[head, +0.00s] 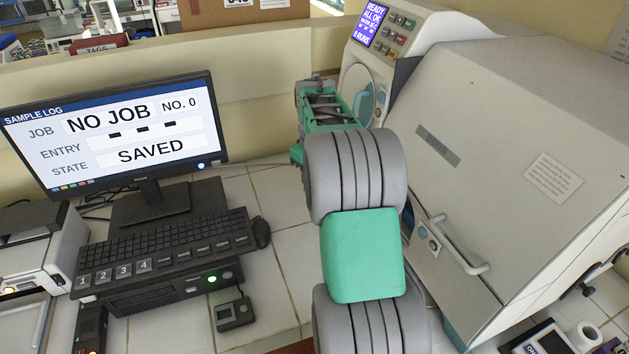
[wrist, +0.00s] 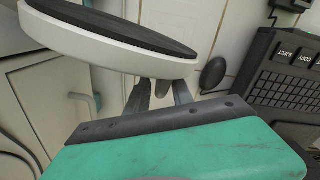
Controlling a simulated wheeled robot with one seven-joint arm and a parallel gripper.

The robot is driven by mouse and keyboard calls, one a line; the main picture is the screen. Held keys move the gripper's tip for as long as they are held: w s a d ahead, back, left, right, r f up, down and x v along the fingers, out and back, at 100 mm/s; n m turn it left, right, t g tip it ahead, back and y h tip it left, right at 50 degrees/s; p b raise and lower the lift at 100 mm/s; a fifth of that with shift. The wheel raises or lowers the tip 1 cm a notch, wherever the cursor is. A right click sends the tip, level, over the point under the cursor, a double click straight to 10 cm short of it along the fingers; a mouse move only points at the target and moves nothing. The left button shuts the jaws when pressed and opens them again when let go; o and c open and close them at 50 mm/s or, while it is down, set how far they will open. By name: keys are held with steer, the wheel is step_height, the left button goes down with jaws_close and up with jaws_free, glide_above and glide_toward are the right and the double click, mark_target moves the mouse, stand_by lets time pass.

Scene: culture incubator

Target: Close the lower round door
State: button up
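In the head view, the incubator (head: 520,150) stands at the right. A round door or port (head: 353,80) shows high on its narrow end, partly covered by my arm; anything lower on that end is hidden. In the wrist view, a white disc with a black face (wrist: 110,50), which looks like a round door standing open, crosses the upper left. I cannot tell from its surroundings which door it is. My gripper (wrist: 161,88) shows below the disc, its dark fingers apart with a gap between them. The disc's edge hides the fingertips; I cannot tell whether they touch it.
A monitor (head: 115,135), a keyboard (head: 165,245) and a mouse (head: 262,232) are left of my arm on the tiled bench. A bar handle (head: 458,250) sticks out from the incubator's side. Bare tiles (head: 285,215) lie between mouse and arm.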

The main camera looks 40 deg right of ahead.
steer(key=shift+a, duration=0.1)
steer(key=c, duration=0.4)
jaws_close()
stand_by(0.7)
